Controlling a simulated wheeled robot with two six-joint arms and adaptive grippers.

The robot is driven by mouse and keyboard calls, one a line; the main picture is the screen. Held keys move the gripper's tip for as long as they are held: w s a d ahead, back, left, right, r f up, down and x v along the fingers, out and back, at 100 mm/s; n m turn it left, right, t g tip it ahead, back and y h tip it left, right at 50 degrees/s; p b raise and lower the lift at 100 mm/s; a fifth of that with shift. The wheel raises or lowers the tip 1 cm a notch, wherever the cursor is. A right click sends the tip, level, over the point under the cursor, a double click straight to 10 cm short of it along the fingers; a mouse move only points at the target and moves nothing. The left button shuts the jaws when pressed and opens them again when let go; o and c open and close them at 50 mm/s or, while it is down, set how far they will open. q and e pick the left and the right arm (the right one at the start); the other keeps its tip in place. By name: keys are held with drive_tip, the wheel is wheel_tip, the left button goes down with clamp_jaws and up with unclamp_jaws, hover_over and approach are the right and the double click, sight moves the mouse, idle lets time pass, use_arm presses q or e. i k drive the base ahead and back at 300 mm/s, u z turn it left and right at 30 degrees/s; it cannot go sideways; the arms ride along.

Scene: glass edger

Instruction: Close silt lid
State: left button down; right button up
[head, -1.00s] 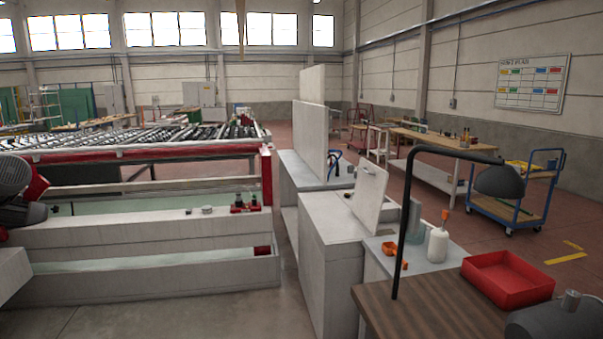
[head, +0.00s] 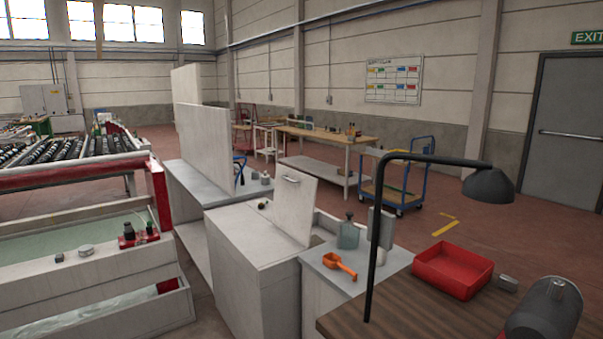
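A light grey lid panel (head: 295,208) with a small handle near its top edge stands raised, leaning slightly back, on a grey box-shaped cabinet (head: 245,232) in the middle of the head view. I take this panel to be the silt lid. A small dark round knob or object lies on the cabinet top, left of the panel. The opening under the lid is not visible from here. Neither of my grippers is in view.
A side top beside the cabinet holds an orange scoop (head: 340,264) and a teal bottle (head: 348,233). A wooden bench (head: 410,318) with a lamp (head: 488,186) and red tray (head: 453,268) stands right. Larger upright panels (head: 206,140) stand behind. Water troughs (head: 85,262) are left.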

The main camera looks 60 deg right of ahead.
sight(295, 191)
drive_tip(key=z, duration=0.35)
drive_tip(key=i, duration=1.55)
drive_tip(key=z, duration=1.1)
drive_tip(key=i, duration=0.9)
drive_tip(key=z, duration=0.95)
